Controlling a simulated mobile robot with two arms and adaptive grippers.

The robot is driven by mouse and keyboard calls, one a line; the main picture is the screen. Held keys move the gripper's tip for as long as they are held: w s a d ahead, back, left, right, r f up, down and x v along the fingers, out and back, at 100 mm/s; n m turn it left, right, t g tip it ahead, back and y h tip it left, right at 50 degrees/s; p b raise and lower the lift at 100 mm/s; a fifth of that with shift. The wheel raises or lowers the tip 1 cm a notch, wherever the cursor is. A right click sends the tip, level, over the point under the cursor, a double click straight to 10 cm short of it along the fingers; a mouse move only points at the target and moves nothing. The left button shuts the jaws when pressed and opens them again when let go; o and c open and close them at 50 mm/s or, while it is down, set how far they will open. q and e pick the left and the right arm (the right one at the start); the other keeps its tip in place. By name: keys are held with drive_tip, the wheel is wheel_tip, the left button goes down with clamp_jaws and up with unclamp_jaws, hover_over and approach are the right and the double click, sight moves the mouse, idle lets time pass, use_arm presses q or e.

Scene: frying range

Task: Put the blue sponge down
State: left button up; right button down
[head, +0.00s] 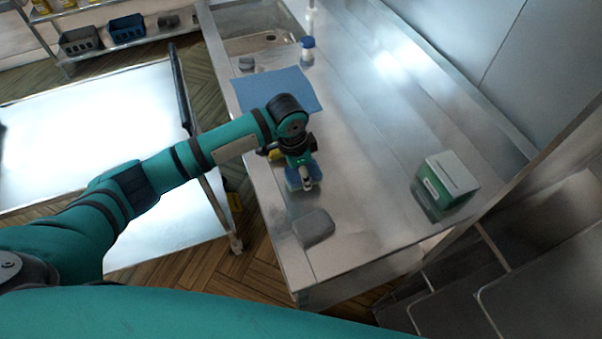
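My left arm reaches in from the left over the steel counter, and its gripper (303,182) points down near the counter's front edge. The blue sponge (292,181) shows on both sides of the fingers, which appear shut on it. The gripper hides part of the sponge. I cannot tell whether the sponge's underside touches the counter (365,165) or hangs just above it. My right gripper is not in view.
A grey block (314,228) lies on the counter just nearer than the sponge. A blue cloth (285,85) lies beyond the arm, with a small blue-and-white container (307,50) behind it. A green-and-white box (445,185) stands at right. The counter's middle is clear.

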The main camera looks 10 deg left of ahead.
use_arm(q)
wheel_tip(320, 180, down, 2)
drive_tip(key=shift+a+f, duration=0.1)
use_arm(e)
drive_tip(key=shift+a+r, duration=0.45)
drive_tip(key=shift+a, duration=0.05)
use_arm(q)
drive_tip(key=shift+f, duration=0.25)
drive_tip(key=shift+s+f, duration=0.1)
drive_tip(key=shift+s, duration=0.05)
drive_tip(key=o, duration=0.8)
drive_tip(key=shift+o, duration=1.5)
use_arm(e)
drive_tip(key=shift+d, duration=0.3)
